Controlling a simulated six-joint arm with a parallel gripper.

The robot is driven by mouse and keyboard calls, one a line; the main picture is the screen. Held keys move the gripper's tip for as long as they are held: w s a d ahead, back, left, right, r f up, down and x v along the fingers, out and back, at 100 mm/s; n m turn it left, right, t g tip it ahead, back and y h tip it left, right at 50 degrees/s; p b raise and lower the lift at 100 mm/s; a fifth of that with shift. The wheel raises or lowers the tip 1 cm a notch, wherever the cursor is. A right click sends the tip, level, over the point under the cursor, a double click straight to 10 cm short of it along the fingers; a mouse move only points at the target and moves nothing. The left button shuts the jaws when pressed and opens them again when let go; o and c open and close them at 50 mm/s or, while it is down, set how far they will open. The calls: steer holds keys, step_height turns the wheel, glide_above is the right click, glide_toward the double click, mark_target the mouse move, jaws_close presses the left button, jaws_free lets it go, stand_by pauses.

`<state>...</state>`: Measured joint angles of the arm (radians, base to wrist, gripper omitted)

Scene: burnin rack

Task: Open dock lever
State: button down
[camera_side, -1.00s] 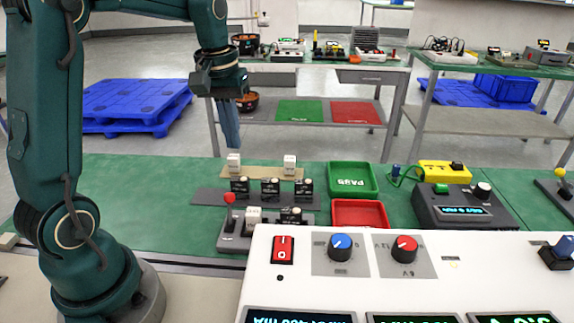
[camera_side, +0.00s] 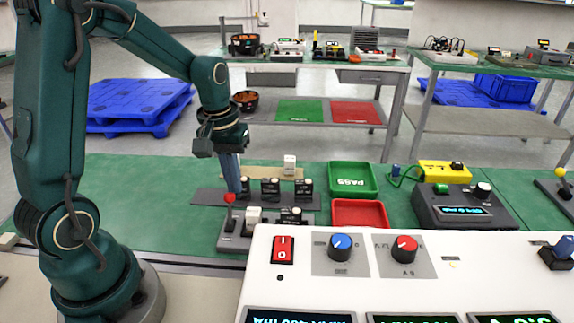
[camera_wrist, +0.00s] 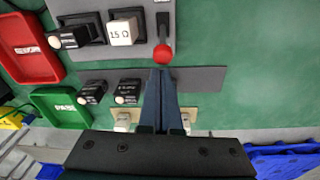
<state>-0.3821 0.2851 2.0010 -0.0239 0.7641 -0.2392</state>
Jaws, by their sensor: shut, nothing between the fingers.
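The dock lever has a red ball knob (camera_side: 230,198) on a dark stem, standing at the left end of a grey dock base (camera_side: 236,240). The knob also shows in the wrist view (camera_wrist: 163,54). My gripper (camera_side: 235,188) points down with its fingers shut and empty, its tips just above or behind the knob. In the wrist view the fingertips (camera_wrist: 162,72) are right beside the knob; I cannot tell whether they touch it. A white block marked 15 Ω (camera_wrist: 122,32) sits in the dock beside the lever, with a black module next to it.
Several black modules (camera_side: 270,188) stand on a grey mat behind the dock. A green PASS tray (camera_side: 374,193) and a red tray (camera_side: 340,226) lie to the right. The white panel (camera_side: 300,240) with red switch and knobs stands in front.

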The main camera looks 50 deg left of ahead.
mark_target(230, 198)
steer(key=shift+s+d, duration=0.15)
steer(key=shift+s, duration=0.05)
steer(key=shift+r, duration=0.1)
steer(key=shift+s+d+r, duration=0.1)
steer(key=shift+s+d, duration=0.05)
stand_by(0.4)
steer(key=shift+s+d+r+t+y, duration=0.15)
steer(key=shift+s+d+t+y, duration=0.1)
steer(key=shift+t+y, duration=0.35)
steer(key=shift+s, duration=0.1)
steer(key=shift+s+d+r, duration=0.3)
steer(key=shift+s+d, duration=0.6)
steer(key=shift+d, duration=0.05)
steer(key=shift+w, duration=0.1)
steer(key=shift+v, duration=0.8)
